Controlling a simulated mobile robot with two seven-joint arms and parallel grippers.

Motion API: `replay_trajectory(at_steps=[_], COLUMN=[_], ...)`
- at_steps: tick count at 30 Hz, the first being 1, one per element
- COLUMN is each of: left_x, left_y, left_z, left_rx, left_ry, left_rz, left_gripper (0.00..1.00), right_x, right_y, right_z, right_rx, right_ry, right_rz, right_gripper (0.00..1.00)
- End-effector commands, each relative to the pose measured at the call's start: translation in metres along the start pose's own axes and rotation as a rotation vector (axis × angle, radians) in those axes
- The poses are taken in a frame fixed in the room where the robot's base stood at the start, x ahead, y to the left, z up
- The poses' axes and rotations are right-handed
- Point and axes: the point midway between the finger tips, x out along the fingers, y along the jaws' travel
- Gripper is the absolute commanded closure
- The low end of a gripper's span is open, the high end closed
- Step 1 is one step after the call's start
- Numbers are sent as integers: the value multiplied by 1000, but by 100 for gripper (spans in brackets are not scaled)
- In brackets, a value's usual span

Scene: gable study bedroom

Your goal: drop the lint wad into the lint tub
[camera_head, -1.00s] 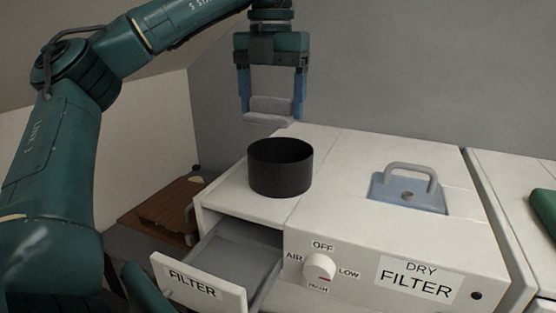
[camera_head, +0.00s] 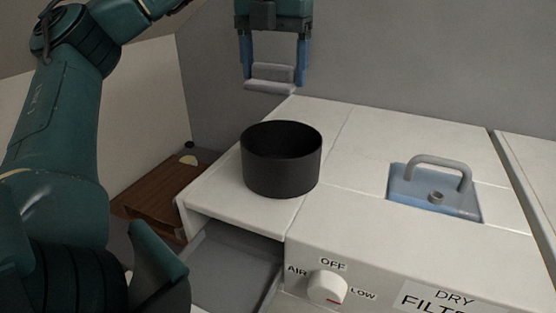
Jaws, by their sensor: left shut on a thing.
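My left gripper (camera_head: 271,80) is high at the top middle of the head view, behind and above the black tub. Its blue fingers are shut on a pale grey piece that spans between them, which I take to be the lint wad (camera_head: 270,87); its exact shape is hard to make out. The lint tub (camera_head: 281,172) is a round, black, open tub standing upright on the white machine top (camera_head: 365,136). The wad is apart from the tub, and the tub's floor is dark. My right gripper is not in view.
A blue panel with a grey handle (camera_head: 436,190) is set in the top, right of the tub. Below the tub, a grey drawer (camera_head: 230,265) is pulled out. A dial (camera_head: 327,287) is on the front. A brown wooden surface (camera_head: 155,207) lies lower left.

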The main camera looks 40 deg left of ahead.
Motion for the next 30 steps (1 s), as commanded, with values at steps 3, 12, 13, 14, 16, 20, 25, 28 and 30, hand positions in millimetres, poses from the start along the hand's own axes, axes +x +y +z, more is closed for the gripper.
replay_trajectory(at_steps=[3, 12, 13, 14, 16, 20, 25, 28, 30], left_x=[17, 41, 42, 43, 44, 44, 44, 44, 44], left_y=[0, 0, 0, 0, 0, 0, 0, 0, 0], left_z=[0, 0, 0, 0, 0, 0, 0, 0, 0], left_rx=[2, 0, 0, -1, -1, -1, -1, -1, -1], left_ry=[6, 2, 1, 0, -1, -1, -1, -1, -1], left_rz=[-1, 0, 0, 0, 0, 0, 0, 0, 0], left_gripper=[45, 45, 45, 45, 45, 45, 18, 10, 4], right_x=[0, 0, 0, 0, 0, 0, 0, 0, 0], right_y=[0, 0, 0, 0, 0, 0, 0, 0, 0], right_z=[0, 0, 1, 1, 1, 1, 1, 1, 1], right_rx=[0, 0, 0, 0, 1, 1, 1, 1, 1], right_ry=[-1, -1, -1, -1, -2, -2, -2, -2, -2], right_rz=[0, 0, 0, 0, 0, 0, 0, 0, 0], right_gripper=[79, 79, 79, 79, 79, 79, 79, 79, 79])
